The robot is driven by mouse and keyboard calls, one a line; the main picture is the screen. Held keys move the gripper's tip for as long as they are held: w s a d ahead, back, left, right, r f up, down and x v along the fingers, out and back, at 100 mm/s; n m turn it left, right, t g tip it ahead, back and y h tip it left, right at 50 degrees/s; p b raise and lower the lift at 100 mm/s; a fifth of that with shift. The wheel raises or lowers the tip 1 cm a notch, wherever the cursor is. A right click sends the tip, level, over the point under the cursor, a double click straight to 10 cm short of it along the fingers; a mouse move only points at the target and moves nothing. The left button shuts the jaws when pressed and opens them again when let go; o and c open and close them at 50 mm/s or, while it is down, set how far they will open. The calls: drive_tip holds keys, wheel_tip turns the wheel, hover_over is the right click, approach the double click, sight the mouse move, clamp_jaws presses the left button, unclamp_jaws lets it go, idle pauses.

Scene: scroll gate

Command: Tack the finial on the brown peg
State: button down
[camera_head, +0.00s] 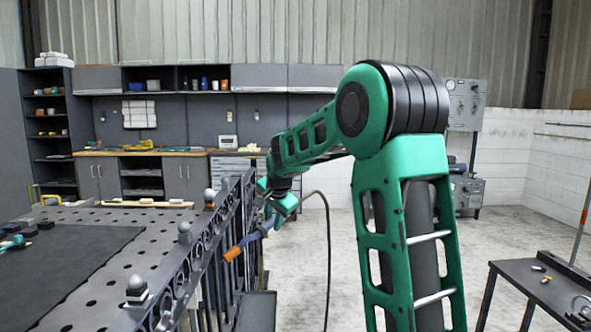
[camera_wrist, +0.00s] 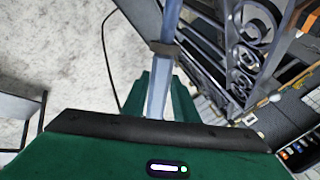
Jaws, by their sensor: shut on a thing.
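My gripper (camera_head: 282,204) is shut on a blue-grey torch-like tool (camera_head: 250,238) beside the gate. In the wrist view, the tool's shaft (camera_wrist: 169,22), with a dark collar, runs between the green fingers (camera_wrist: 158,90). I cannot make out a brown peg or whether any finial is attached.
A perforated metal table (camera_head: 82,217) with a dark mat (camera_head: 60,262) lies left of the gate. A black cable (camera_head: 328,250) hangs right of my gripper. A small dark table (camera_head: 545,283) stands at lower right. Open floor (camera_head: 310,285) lies between.

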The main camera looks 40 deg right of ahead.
drive_tip(key=s+d+r+m+h, duration=0.2)
drive_tip(key=d+r+m+h, duration=0.15)
drive_tip(key=r, duration=0.55)
drive_tip(key=s+d+r+m+h, duration=0.3)
drive_tip(key=r+m, duration=0.1)
drive_tip(key=r, duration=0.5)
drive_tip(key=w+a+f, duration=0.2)
drive_tip(key=w+a, duration=0.1)
drive_tip(key=a, duration=0.2)
drive_tip(key=shift+w+a+f+g, duration=0.25)
drive_tip(key=shift+w+f+g, duration=0.15)
drive_tip(key=c, duration=2.1)
unclamp_jaws()
clamp_jaws()
drive_tip(key=shift+w+a, duration=0.1)
drive_tip(key=shift+a, duration=0.25)
drive_tip(key=shift+w+a+f, duration=0.35)
drive_tip(key=shift+a, duration=0.2)
